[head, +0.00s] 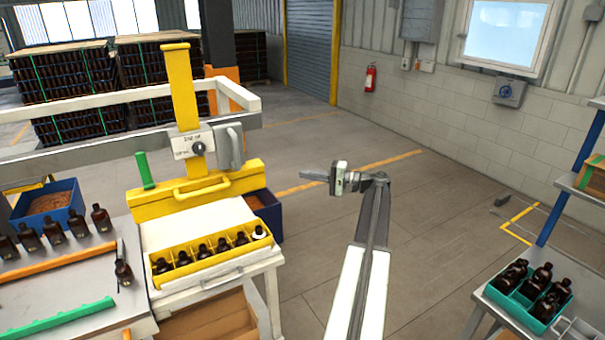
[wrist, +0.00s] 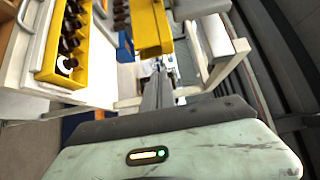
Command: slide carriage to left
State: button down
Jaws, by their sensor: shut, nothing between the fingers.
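The carriage is a tall yellow upright (head: 181,88) with a light plate and dark knob, mounted on the grey rail (head: 90,153). A grey block (head: 230,146) sits at its right side, and a yellow base with a handle (head: 205,189) is below it. The carriage is near the rail's right end. My gripper (head: 306,175) is shut and empty, pointing left, in free air to the right of the carriage and apart from it. In the wrist view the shut fingers (wrist: 158,80) point toward yellow parts (wrist: 150,28) of the station.
A yellow tray (head: 208,262) of several amber bottles stands on the white table below the carriage. A green lever (head: 145,171) rises left of it. A teal crate (head: 528,292) of bottles is at the right. The floor between is clear.

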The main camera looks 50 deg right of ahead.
jog(key=w+a, duration=0.6)
jog(key=w, duration=0.2)
jog(key=shift+w+a, duration=0.2)
jog(key=shift+a, duration=0.1)
